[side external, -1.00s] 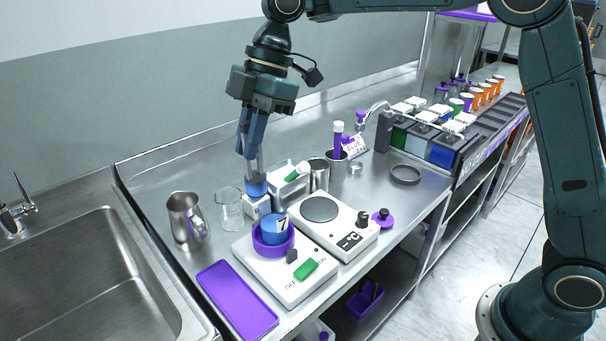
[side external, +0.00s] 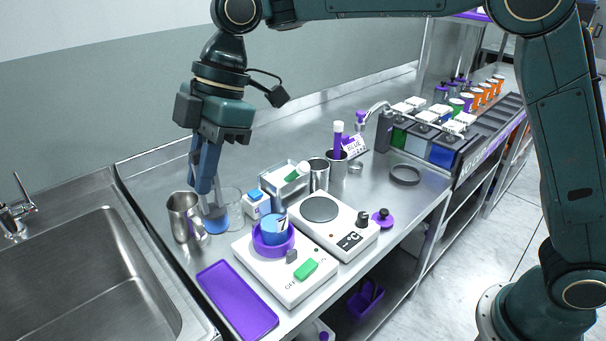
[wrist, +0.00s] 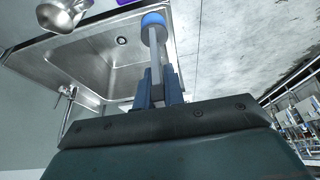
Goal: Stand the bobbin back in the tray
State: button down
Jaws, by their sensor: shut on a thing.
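My gripper (side external: 203,188) is shut on a pale, narrow-stemmed thing with a round blue end (side external: 215,221), which points down. In the wrist view the blue end (wrist: 153,19) sticks out beyond my gripper (wrist: 157,75). It overlaps the clear glass beaker (side external: 236,208) in the side view; I cannot tell whether it is inside, in front or behind. A green and white piece (side external: 298,171) lies tilted at a small steel tray (side external: 272,185). A flat purple tray (side external: 237,301) lies empty at the front edge. I cannot tell which piece is the bobbin.
A steel jug (side external: 182,216) stands just left of the beaker, by the sink (side external: 85,280). A white box with a blue top (side external: 257,204), a scale (side external: 285,275) with purple and blue cups, and a hot plate (side external: 345,232) crowd the right. The back counter is clearer.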

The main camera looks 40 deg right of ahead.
notch_tip(320, 180, down, 14)
dwell(0.5)
jog(key=shift+f, duration=0.25)
jog(key=shift+f, duration=2)
jog(key=shift+f, duration=0.1)
jog(key=c, duration=1.5)
grip_release()
jog(key=v, duration=1.2)
